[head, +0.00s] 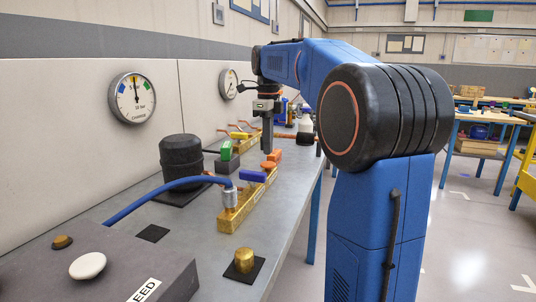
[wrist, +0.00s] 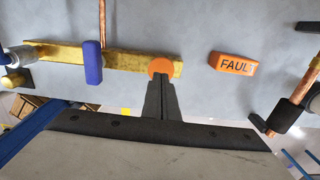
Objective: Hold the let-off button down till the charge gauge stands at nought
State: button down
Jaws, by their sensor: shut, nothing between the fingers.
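My gripper (head: 267,148) is shut and empty, pointing down.
A blue lever (head: 252,176) sits on the brass block beside a hose fitting (head: 230,196). A copper pipe (wrist: 296,93) stands farther right. A grey box (head: 100,262) with a white knob (head: 87,265) fills the near left.

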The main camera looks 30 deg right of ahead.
aim_at(268, 163)
jog(key=shift+f, duration=1.55)
jog(key=shift+s+f, duration=0.1)
jog(key=shift+f, duration=1.15)
dwell(0.5)
jog(key=shift+r, duration=0.55)
notch_tip(268, 163, up, 14)
jog(key=shift+f, duration=0.15)
dwell(0.4)
